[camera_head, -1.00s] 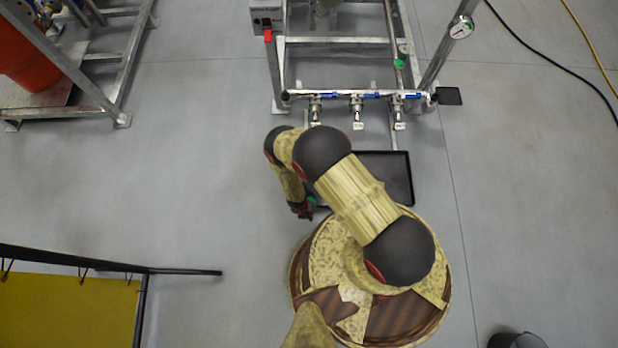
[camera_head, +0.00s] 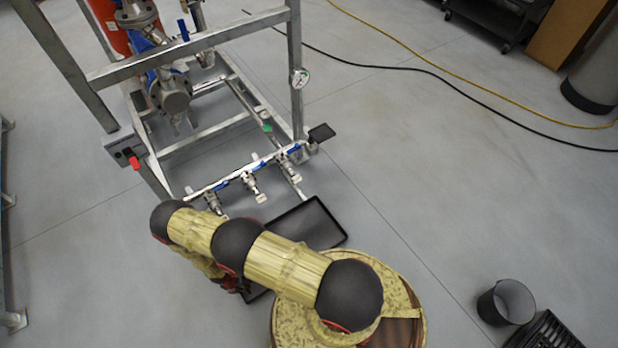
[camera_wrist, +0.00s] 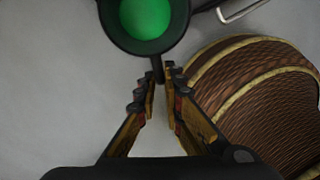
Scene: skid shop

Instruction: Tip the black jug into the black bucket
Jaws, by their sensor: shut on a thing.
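The black jug (camera_wrist: 115,38) shows at the top of the wrist view, with green contents inside. My gripper (camera_wrist: 160,85) is shut on the jug's thin handle, just below its rim. From above, the jug looks about upright. In the head view my arm hides the jug and most of the gripper. The black bucket (camera_head: 487,308) stands on the floor at the lower right of the head view, well to the right of my arm. It looks empty.
A black slatted crate (camera_head: 545,335) stands beside the bucket. A black drip tray (camera_head: 318,222) lies below the valves of a metal skid frame (camera_head: 292,90). A black hose and a yellow hose (camera_head: 450,80) cross the floor. Open floor lies between the skid and the bucket.

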